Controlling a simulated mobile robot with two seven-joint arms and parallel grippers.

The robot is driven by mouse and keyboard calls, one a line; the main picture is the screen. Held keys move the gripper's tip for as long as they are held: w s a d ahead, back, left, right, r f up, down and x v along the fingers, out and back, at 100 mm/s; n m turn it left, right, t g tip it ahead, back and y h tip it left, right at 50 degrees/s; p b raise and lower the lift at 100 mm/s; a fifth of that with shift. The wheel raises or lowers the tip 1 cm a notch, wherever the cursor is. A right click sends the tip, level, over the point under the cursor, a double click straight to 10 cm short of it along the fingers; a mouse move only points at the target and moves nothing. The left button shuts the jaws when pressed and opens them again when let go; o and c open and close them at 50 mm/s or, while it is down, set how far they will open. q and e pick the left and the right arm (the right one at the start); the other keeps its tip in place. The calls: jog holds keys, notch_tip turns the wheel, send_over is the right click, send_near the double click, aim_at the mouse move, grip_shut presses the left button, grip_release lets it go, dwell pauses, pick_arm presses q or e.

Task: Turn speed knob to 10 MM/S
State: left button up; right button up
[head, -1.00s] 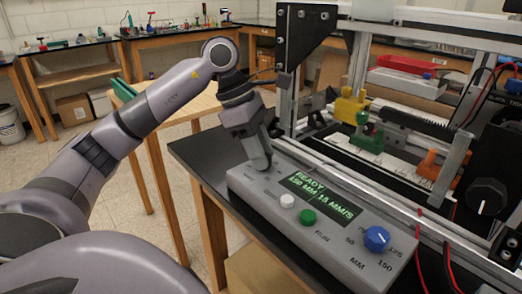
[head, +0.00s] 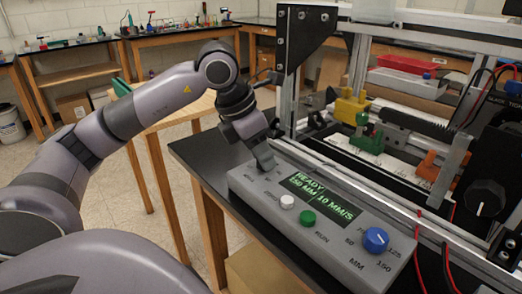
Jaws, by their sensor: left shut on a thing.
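The grey control box (head: 341,243) sits on the black bench top. Its display (head: 317,196) reads READY, 150 MM, 10 MM/S. My left gripper (head: 265,160) points down at the far left end of the box, shut on the speed knob, which the fingers hide. A white button (head: 287,202), a green button (head: 308,218) and a blue MM knob (head: 375,240) are on the panel, apart from the gripper. My right gripper is not in view.
The aluminium extrusion frame (head: 357,80) stands right behind the box, with a black corner bracket (head: 303,42) near my left wrist. Red and black cables (head: 447,262) hang at the right. The space above the box front is clear.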

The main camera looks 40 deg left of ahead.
aim_at(251, 173)
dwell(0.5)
pick_arm(q)
jog(key=o, duration=1.1)
jog(key=shift+c, duration=0.2)
jog(key=d+v, duration=0.1)
jog(key=v, duration=0.6)
jog(key=shift+a+p, duration=0.45)
jog(key=shift+r, duration=0.1)
